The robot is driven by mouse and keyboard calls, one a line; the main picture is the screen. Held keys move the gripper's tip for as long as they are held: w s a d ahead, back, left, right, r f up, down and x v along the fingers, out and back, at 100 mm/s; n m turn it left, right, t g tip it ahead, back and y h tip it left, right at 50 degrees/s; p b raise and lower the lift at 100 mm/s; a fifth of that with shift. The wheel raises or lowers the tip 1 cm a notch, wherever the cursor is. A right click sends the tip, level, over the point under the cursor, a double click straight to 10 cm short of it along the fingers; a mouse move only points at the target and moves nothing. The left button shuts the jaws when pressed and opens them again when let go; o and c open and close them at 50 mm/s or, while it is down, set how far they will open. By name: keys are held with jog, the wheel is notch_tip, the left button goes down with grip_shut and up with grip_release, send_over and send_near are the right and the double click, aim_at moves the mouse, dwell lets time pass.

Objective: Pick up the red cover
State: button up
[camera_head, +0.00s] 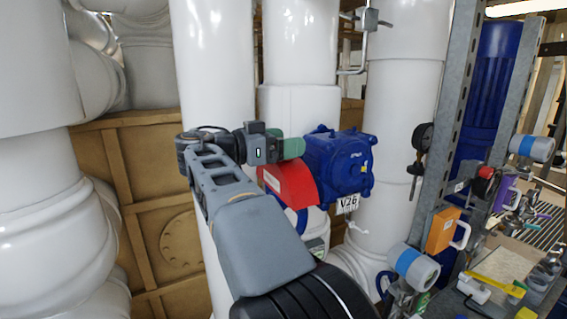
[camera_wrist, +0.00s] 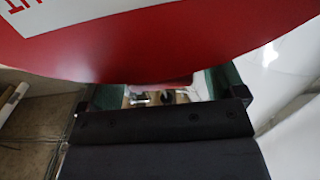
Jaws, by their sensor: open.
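The red cover (camera_head: 288,183) sits on the left side of the blue valve actuator (camera_head: 338,165), beside a white label reading V26. In the wrist view the red cover (camera_wrist: 165,52) fills the top, with part of a white label at its upper left corner. My gripper (camera_head: 291,148) is at the cover's upper edge in the head view. In the wrist view my gripper (camera_wrist: 165,88) is open, its green fingers spread to left and right. A lower red part of the cover shows between them. The fingertips are partly hidden behind the cover, and I cannot tell whether they touch it.
Large white pipes (camera_head: 215,60) stand behind and left of the valve. A grey metal post (camera_head: 455,120) rises on the right, with an orange box (camera_head: 441,230) beside it. A cluttered bench (camera_head: 510,265) is at the lower right.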

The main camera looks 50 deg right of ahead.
jog(key=shift+c, duration=0.3)
jog(key=c, duration=1.3)
notch_tip(320, 180, up, 18)
jog(key=p, duration=0.2)
